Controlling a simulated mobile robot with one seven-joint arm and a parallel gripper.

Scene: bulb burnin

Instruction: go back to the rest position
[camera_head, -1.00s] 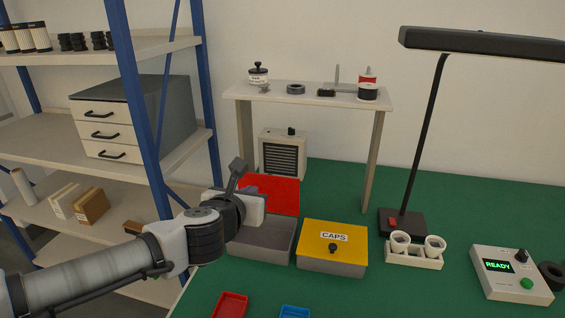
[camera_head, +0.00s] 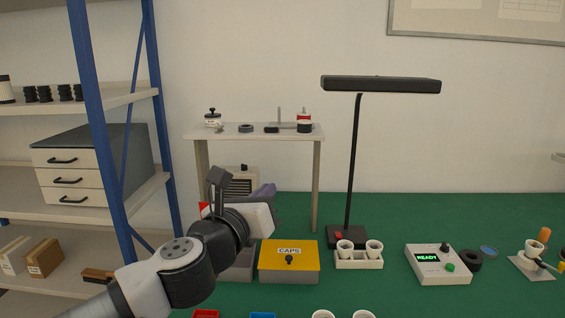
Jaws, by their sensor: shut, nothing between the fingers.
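My arm reaches in from the lower left of the head view. Its end, my gripper (camera_head: 217,180), is raised and points up in front of the small bench shelf. The gripper is shut and empty. Behind it, a grey box (camera_head: 240,266) with a red lid (camera_head: 204,210) is largely hidden by my arm. Just right of my arm stands a yellow-lidded box marked CAPS (camera_head: 276,254), closed.
The black lamp (camera_head: 352,160) stands behind a white holder (camera_head: 358,264) with two white cups. A tester reading READY (camera_head: 438,268) is to the right. A blue-posted rack (camera_head: 98,150) rises at left. Red and blue trays (camera_head: 262,315) lie at the front edge.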

